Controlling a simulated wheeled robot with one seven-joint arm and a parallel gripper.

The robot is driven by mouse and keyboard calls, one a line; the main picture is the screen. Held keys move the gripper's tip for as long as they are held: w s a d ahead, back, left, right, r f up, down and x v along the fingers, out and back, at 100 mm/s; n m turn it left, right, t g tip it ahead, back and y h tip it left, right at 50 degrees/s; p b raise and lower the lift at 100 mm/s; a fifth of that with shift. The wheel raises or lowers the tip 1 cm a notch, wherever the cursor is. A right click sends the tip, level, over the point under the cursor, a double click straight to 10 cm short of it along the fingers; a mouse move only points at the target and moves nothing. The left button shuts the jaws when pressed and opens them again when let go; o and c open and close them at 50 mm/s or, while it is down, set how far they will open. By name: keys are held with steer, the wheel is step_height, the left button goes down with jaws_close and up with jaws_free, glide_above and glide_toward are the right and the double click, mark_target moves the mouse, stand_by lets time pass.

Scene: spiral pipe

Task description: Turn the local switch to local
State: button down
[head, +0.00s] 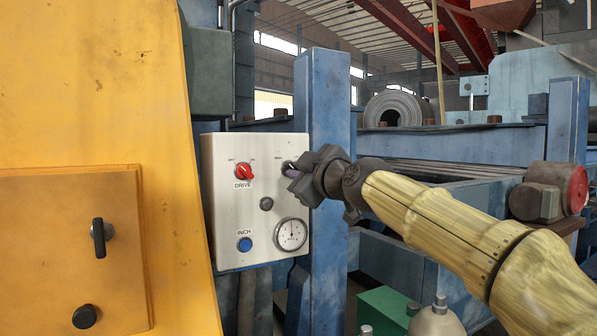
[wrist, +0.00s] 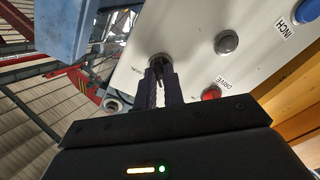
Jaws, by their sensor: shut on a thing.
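The grey control panel (head: 222,200) is upright on a blue post. The local switch (head: 288,167) is a dark knob at the panel's upper right, mostly covered by my gripper; its label is only partly visible and I cannot read its setting. My gripper (head: 297,180) is at the knob, coming from the right. In the wrist view the two fingers (wrist: 163,85) are closed around the dark switch knob (wrist: 160,62) at the panel face. A red DRIVE knob (head: 244,173) sits to its left and also shows in the wrist view (wrist: 211,94).
Below on the panel are a grey button (head: 266,203), a round gauge (head: 290,234) and a blue INCH button (head: 245,244). A yellow machine cover (head: 100,150) stands close at left. The blue post (head: 325,110) rises behind the panel's right edge.

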steer(key=shift+m+b, duration=0.4)
steer(key=shift+m, duration=0.1)
steer(key=shift+r+m+b, duration=0.1)
steer(key=shift+m+b, duration=1.6)
steer(key=shift+m, duration=6.7)
steer(key=c, duration=1.5)
jaws_free()
steer(key=shift+s, duration=0.1)
